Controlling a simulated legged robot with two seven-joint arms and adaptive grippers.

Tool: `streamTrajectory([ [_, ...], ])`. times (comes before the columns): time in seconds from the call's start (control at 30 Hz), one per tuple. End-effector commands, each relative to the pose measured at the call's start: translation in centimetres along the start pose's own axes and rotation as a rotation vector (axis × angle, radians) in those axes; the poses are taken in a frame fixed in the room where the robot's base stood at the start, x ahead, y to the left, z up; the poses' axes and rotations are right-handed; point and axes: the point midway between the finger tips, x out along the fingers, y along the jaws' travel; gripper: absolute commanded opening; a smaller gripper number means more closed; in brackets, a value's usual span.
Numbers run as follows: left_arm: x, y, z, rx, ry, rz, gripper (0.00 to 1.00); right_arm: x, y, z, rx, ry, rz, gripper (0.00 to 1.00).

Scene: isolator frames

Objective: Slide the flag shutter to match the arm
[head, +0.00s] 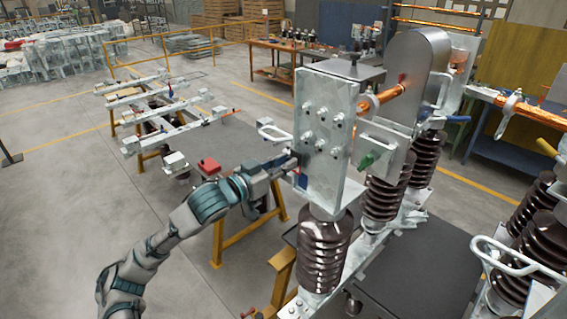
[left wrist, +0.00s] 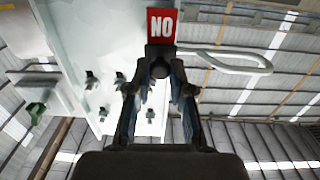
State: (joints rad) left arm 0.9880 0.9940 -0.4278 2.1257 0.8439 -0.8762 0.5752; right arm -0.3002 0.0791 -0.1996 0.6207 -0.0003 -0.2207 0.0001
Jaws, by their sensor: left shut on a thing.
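My left gripper (head: 291,160) reaches in from the left to the left edge of an upright pale metal plate (head: 341,129) on a brown ribbed insulator (head: 325,250). In the left wrist view the left gripper (left wrist: 160,75) is shut on a dark knob (left wrist: 159,66). Just above the knob is the flag, a red tag with white "NO" (left wrist: 162,25). In the head view the fingers largely hide the knob and tag. A small blue patch (head: 302,182) shows below the fingertips. A copper rod (head: 382,98) runs from the plate to a grey rounded housing (head: 420,75). My right gripper is out of view.
A green knob (head: 367,160) is on the right side. A bench with metal bars (head: 160,115) stands at the back left.

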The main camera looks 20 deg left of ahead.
Motion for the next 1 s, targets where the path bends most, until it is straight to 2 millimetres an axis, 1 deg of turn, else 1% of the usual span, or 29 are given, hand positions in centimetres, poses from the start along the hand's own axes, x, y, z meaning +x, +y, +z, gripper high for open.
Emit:
streamTrajectory([
  [0.03, -0.1, -0.2, -0.6, 0.004, 0.015, -0.006, 0.24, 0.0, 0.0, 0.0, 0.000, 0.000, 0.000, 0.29],
  [0.07, -0.1, -0.2, -0.7, 0.004, 0.016, -0.005, 0.31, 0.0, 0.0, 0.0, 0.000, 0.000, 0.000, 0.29],
  [0.1, -0.1, -0.2, -0.6, 0.004, 0.016, -0.005, 0.41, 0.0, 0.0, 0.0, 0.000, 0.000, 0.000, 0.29],
  [0.13, -0.1, -0.2, -0.6, 0.004, 0.015, -0.005, 0.46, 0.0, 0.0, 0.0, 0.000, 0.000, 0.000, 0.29],
  [0.4, -0.2, -0.1, -0.4, 0.003, 0.011, -0.003, 0.46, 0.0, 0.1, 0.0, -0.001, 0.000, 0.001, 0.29],
  [0.53, -0.9, -0.2, -0.4, 0.004, 0.010, -0.006, 0.46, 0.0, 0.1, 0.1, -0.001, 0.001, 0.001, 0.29],
  [0.57, -1.3, -0.3, -0.3, 0.005, 0.010, -0.006, 0.46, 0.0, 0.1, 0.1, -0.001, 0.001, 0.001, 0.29],
  [0.67, -3.1, -0.2, -0.2, 0.007, 0.007, -0.006, 0.46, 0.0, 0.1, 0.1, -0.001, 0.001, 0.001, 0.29],
  [0.8, -6.6, -0.3, -0.1, 0.011, 0.003, -0.008, 0.46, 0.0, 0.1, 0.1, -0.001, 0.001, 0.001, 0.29],
  [0.87, -7.6, -0.6, 0.1, 0.005, 0.004, -0.012, 0.46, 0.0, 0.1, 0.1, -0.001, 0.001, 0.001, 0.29],
  [0.93, -8.7, -0.4, 0.0, 0.006, 0.003, -0.009, 0.46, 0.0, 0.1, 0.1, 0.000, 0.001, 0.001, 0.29],
  [1.0, -9.3, -0.2, 0.0, 0.003, 0.004, -0.002, 0.46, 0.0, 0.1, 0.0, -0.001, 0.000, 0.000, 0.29],
])
